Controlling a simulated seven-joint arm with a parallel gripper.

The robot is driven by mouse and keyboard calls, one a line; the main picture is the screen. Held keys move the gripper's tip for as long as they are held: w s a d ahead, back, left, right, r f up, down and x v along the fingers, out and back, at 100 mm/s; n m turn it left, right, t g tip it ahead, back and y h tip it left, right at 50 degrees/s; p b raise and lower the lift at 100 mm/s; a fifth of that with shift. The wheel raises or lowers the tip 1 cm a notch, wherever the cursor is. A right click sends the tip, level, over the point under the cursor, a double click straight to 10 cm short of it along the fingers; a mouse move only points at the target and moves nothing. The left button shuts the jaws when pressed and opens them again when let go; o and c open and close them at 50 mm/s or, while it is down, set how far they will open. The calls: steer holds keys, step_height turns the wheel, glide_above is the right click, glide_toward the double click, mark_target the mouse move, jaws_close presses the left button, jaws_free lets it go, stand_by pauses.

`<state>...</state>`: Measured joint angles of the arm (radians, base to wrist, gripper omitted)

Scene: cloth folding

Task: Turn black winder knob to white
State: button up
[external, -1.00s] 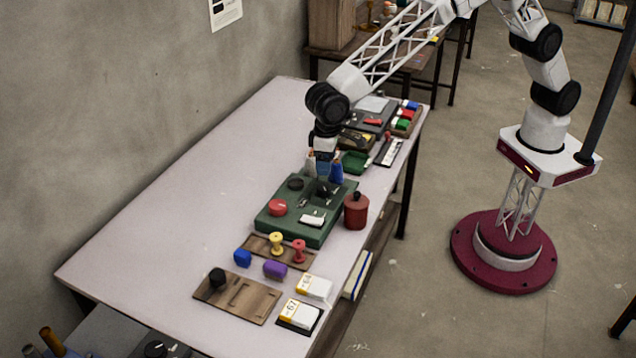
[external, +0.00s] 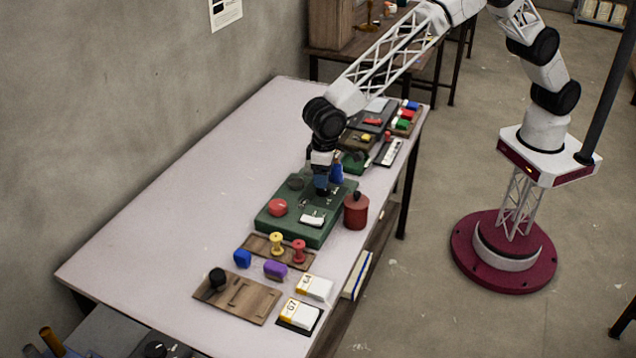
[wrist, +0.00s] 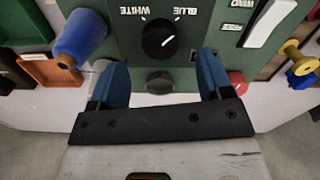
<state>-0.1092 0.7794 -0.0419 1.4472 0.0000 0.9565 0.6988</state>
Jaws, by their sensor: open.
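The black winder knob (wrist: 160,40) is on a green panel (wrist: 120,20), with the labels WHITE and BLUE showing upside down above it in the wrist view. A pale mark on the knob slants up and right, toward the BLUE side. The green box (external: 272,228) stands on the table in the external view, where my gripper hides the knob. My gripper (wrist: 160,78) is open, its two blue fingers wide apart and empty. The knob lies beyond the fingertips, roughly centred between them. My gripper (external: 321,186) is above the box's far part in the external view.
On the box are a red button (external: 278,207), a dark round button (wrist: 160,82) and a white rocker (wrist: 268,22). A blue spool (wrist: 80,38) stands close beside the panel. A red canister (external: 356,212) stands right of the box. The table's left side is clear.

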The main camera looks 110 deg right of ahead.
mark_target(323, 190)
steer(key=shift+f, duration=2.45)
steer(key=shift+c, duration=0.4)
steer(key=c, duration=0.9)
steer(key=shift+o, duration=0.2)
